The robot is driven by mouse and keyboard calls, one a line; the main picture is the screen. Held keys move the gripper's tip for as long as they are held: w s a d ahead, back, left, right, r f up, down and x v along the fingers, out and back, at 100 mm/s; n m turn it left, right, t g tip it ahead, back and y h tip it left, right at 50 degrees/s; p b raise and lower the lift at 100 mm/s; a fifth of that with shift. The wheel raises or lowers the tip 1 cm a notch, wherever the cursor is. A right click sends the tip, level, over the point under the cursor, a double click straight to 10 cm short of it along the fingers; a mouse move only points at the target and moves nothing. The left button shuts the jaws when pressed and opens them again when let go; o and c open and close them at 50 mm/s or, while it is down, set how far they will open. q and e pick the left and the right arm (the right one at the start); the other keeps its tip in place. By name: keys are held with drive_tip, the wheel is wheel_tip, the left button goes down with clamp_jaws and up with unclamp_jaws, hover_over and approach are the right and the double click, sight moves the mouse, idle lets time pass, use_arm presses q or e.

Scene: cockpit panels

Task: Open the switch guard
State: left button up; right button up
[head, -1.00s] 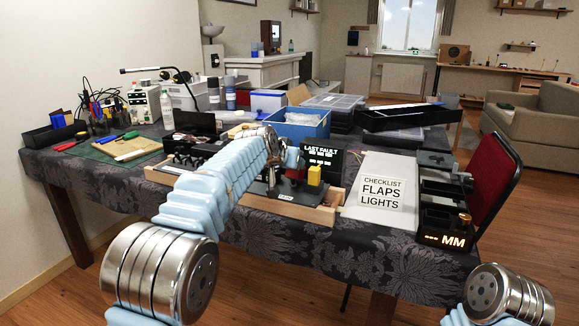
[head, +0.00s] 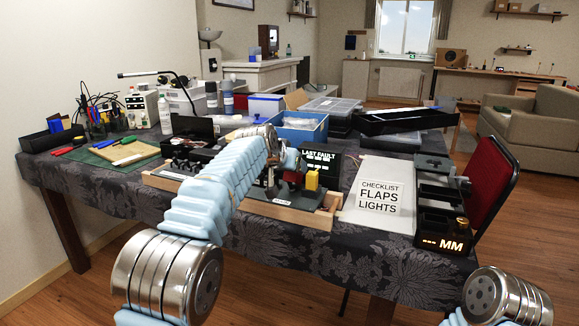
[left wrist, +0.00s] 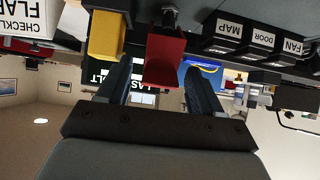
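In the left wrist view, which is upside down, a red switch guard (left wrist: 165,60) hangs from a dark mount, between the two dark fingers of my left gripper (left wrist: 160,82). The fingers are apart, with a gap on each side of the guard. A yellow block-like guard (left wrist: 106,36) is beside it, close to one fingertip. In the head view my left arm reaches over the panel and hides most of the left gripper and the red guard. The yellow guard (head: 312,181) shows just right of the gripper. My right gripper is out of view.
The panel sits in a wooden-edged frame (head: 302,215) on a dark patterned tablecloth. The "LAST FAULT" display (head: 321,163) stands behind it, a checklist board (head: 380,196) to the right. Labelled MAP, DOOR and FAN blocks (left wrist: 257,39) are nearby. A blue bin (head: 302,130) stands behind.

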use_arm(q)
drive_tip(key=b+v, duration=0.2)
drive_tip(key=v, duration=1.1)
drive_tip(key=shift+s+r+b, duration=0.2)
drive_tip(key=shift+s+b, duration=0.1)
drive_tip(key=shift+s, duration=0.1)
